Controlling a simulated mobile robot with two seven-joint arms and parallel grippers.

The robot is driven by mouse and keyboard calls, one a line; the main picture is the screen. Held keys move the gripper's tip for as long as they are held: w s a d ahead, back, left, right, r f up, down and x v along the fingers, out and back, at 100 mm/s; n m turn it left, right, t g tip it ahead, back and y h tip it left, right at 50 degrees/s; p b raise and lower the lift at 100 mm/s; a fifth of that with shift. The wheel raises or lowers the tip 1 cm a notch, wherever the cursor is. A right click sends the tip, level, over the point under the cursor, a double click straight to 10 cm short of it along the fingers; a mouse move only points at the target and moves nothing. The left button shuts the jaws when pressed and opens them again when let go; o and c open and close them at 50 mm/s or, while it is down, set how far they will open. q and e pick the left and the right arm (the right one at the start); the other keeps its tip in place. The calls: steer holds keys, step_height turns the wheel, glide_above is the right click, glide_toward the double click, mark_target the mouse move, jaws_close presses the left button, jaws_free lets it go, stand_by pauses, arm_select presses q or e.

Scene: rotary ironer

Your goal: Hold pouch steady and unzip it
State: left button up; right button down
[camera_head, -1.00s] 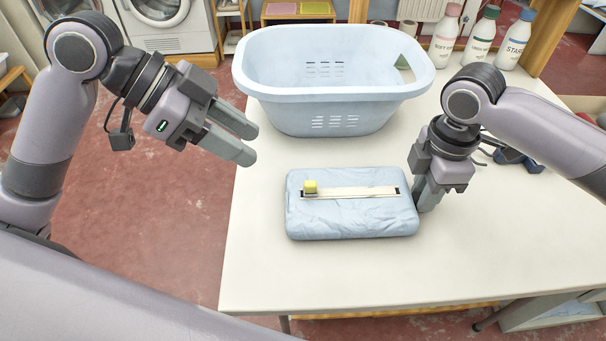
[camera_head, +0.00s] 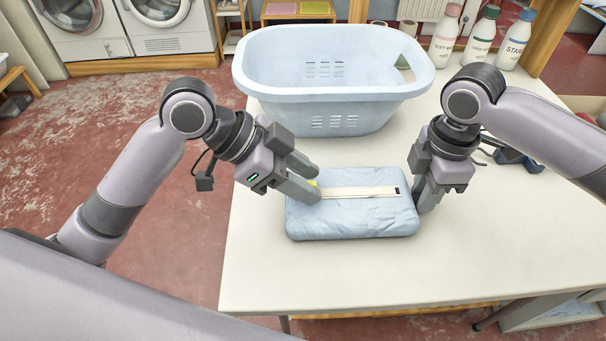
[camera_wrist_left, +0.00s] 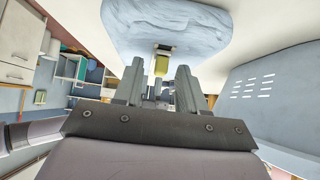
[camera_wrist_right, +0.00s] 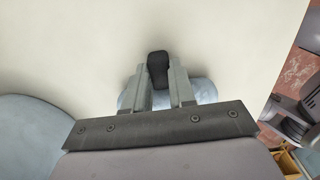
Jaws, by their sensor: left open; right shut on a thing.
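The pouch (camera_head: 350,220) is a light blue, puffy rectangle lying flat on the table, with a pale zipper strip (camera_head: 365,191) along its top. The small yellow zipper pull (camera_wrist_left: 162,66) is at the strip's left end, mostly hidden by my left gripper in the head view. My left gripper (camera_head: 317,184) is open, with its fingertips to either side of the pull; gaps show between them in the left wrist view. My right gripper (camera_head: 424,206) points down at the pouch's right end and is shut on a black tab (camera_wrist_right: 158,68).
A light blue laundry basket (camera_head: 330,95) stands behind the pouch. Several bottles (camera_head: 482,38) stand at the back right. The table (camera_head: 300,275) is clear in front of the pouch. A dark blue item (camera_head: 515,158) lies to the right of my right gripper.

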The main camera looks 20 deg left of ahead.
arm_select(q)
jaws_close()
steer(key=w+d, duration=0.1)
steer(key=d, duration=0.3)
steer(key=w+d, duration=0.1)
steer(key=d, duration=0.3)
steer(key=w+d, duration=0.2)
steer(key=d, duration=0.2)
steer(key=shift+d, duration=0.35)
arm_select(e)
steer(key=shift+a, duration=0.1)
arm_select(q)
jaws_free()
